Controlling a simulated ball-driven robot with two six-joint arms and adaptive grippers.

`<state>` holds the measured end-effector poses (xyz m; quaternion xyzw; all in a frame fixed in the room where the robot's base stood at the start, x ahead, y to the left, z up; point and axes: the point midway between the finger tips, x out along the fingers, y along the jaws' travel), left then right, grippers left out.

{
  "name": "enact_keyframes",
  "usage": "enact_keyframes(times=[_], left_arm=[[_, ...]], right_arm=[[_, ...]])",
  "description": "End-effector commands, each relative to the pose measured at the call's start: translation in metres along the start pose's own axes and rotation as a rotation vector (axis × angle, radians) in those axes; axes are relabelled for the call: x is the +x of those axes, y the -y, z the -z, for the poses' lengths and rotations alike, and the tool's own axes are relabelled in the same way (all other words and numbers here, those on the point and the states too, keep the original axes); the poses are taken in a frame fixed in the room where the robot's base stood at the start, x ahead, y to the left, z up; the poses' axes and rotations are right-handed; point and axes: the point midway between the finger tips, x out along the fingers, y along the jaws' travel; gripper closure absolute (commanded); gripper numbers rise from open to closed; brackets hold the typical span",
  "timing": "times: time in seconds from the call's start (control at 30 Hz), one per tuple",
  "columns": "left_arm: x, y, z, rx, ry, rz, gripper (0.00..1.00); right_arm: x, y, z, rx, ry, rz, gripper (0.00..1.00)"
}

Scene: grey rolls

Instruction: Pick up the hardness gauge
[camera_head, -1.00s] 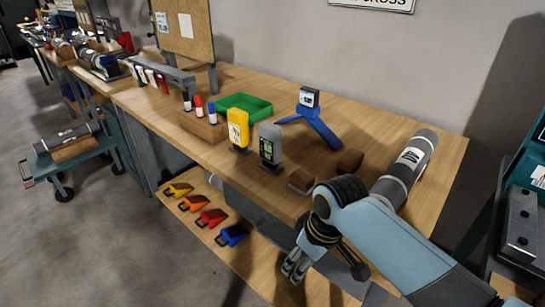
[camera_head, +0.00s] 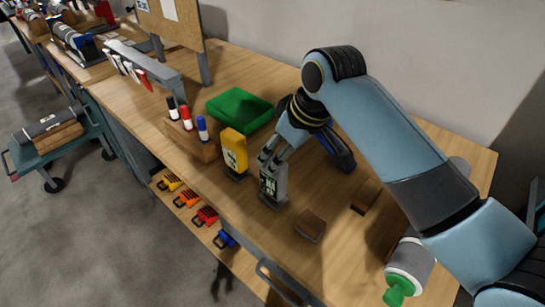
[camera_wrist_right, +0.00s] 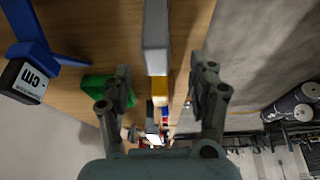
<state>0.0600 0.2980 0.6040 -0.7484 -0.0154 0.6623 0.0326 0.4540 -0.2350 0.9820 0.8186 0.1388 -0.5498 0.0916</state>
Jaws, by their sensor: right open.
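Two upright handheld gauges stand on the wooden bench, one grey (camera_head: 273,187) and one yellow (camera_head: 234,152), each with a display face. Neither carries a readable name; I take the grey one for the hardness gauge. My right gripper (camera_head: 268,157) is open at the top of the grey gauge, its fingers partly covering it in the head view. In the right wrist view, the grey gauge (camera_wrist_right: 157,40) lies between the lines of the two open fingers (camera_wrist_right: 163,72), with a gap on both sides. The yellow gauge (camera_wrist_right: 157,88) shows beyond it. My left gripper is not in view.
A wooden block with several markers (camera_head: 192,143) and a green tray (camera_head: 239,108) stand left of and behind the gauges. A blue stand (camera_wrist_right: 46,52) is close by. Small brown blocks (camera_head: 310,226) lie to the right. The bench's front edge is near.

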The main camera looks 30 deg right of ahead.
Motion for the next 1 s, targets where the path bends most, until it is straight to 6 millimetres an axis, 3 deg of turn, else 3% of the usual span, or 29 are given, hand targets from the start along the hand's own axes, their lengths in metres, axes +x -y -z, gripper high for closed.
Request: enact_keyframes(times=[0.37, 0.8, 1.0], left_arm=[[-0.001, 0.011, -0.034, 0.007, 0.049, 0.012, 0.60], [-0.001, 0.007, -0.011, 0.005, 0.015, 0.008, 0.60], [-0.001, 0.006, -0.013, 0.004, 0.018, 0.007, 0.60]], right_arm=[[0.050, 0.000, 0.001, 0.000, -0.001, 0.002, 0.40], [0.101, -0.004, 0.000, -0.001, -0.001, 0.001, 0.40], [0.105, -0.004, 0.000, -0.001, -0.002, 0.000, 0.40]])
